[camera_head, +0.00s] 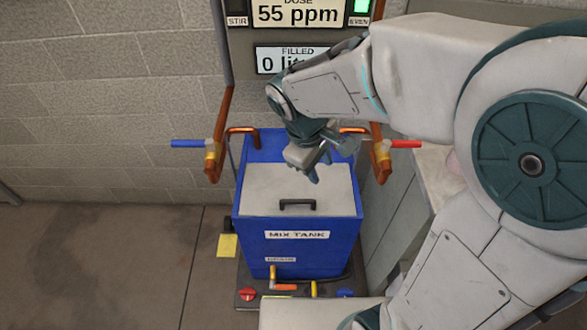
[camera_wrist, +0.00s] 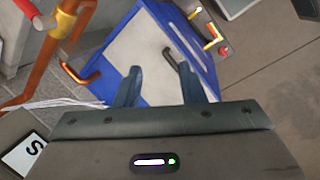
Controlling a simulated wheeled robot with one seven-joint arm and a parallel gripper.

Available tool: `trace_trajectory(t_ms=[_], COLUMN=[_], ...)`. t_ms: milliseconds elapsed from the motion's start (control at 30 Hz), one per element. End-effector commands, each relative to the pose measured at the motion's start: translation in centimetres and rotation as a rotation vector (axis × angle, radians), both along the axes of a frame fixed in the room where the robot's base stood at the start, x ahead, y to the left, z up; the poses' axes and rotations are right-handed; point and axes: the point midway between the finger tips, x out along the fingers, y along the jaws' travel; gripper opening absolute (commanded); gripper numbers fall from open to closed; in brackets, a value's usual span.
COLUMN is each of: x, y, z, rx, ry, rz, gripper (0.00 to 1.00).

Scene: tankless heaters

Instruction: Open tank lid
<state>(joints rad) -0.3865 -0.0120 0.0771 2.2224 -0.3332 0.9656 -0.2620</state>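A black lid handle (camera_head: 297,204) sits near the lid's front edge. In the wrist view the tank (camera_wrist: 145,25) appears tilted, with the lid (camera_wrist: 130,55) and black handle (camera_wrist: 171,60) beyond the fingers. My gripper (camera_head: 312,175) is above the rear part of the lid, apart from the handle. Its two fingers (camera_wrist: 165,78) are spread with nothing between them.
Copper pipes carry a blue-handled valve (camera_head: 188,143) at left and a red-handled valve (camera_head: 405,144) at right, close to my arm. A dosing panel (camera_head: 290,40) hangs on the wall behind. A grey cabinet (camera_head: 392,225) stands right of the tank. Floor at left is clear.

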Motion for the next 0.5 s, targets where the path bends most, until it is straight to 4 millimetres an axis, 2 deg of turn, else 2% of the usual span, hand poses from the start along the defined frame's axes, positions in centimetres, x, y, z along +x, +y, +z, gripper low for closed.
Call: trace_trajectory(t_ms=[33, 233, 400, 500], x=[0.7, 2.3, 2.7, 2.8], y=[1.9, 7.7, 10.3, 10.7], z=[-1.7, -5.5, -7.3, -7.7], rx=[-0.04, -0.168, -0.224, -0.234], ry=[0.027, 0.094, 0.12, 0.124], rz=[0.101, 0.416, 0.552, 0.576], gripper=[0.36, 0.36, 0.36, 0.36])
